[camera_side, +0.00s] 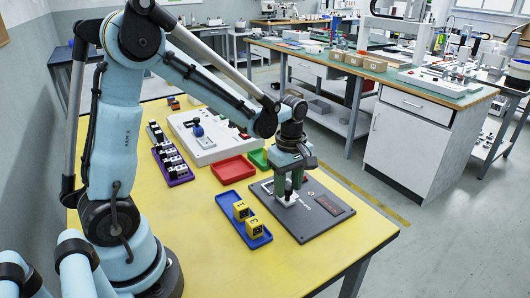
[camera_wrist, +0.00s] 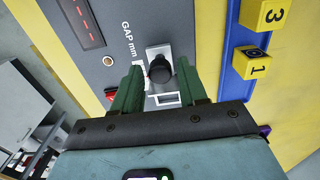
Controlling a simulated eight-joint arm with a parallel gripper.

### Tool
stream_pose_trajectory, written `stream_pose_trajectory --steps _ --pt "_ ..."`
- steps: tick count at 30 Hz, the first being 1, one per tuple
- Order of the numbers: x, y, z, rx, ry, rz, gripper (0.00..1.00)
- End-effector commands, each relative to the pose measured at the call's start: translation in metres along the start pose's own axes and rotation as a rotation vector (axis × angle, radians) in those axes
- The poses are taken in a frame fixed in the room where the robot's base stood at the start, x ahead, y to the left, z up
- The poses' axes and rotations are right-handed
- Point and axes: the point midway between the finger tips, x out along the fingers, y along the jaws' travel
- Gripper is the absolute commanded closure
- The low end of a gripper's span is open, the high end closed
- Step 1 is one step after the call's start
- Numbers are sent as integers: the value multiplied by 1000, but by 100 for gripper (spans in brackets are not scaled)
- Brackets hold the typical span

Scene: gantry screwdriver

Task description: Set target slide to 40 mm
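A grey panel (camera_side: 312,222) lies on the yellow table, marked "GAP mm" in the wrist view (camera_wrist: 108,30). It bears a round black knob (camera_wrist: 160,69) on a pale metal plate, with a white-outlined slot beside it. A display with dim red marks (camera_wrist: 82,22) sits on the panel; I cannot read a value. My gripper (camera_side: 288,190) points down over the panel. In the wrist view its two green fingers (camera_wrist: 158,70) stand apart, one on each side of the knob. I cannot tell if they touch it. The knob is hidden behind the fingers in the side view.
A blue tray (camera_side: 233,222) with two yellow number cubes (camera_side: 254,228) lies just left of the panel. A red tray (camera_side: 233,168), a green tray (camera_side: 259,158), a purple rack (camera_side: 178,172) and a white control box (camera_side: 205,140) stand behind. The front right of the table is clear.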

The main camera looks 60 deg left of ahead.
Motion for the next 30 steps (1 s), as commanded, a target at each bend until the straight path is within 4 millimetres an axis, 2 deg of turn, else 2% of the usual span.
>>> stream_pose_trajectory --steps 1,8,15,22,30 --pt "0 0 0 0 0 0 66" --pt "0 0 0 0 0 0 100" --pt "0 0 1 0 0 0 100" --pt "0 0 23 4 0 0 100" --pt "0 0 26 3 -6 0 100"
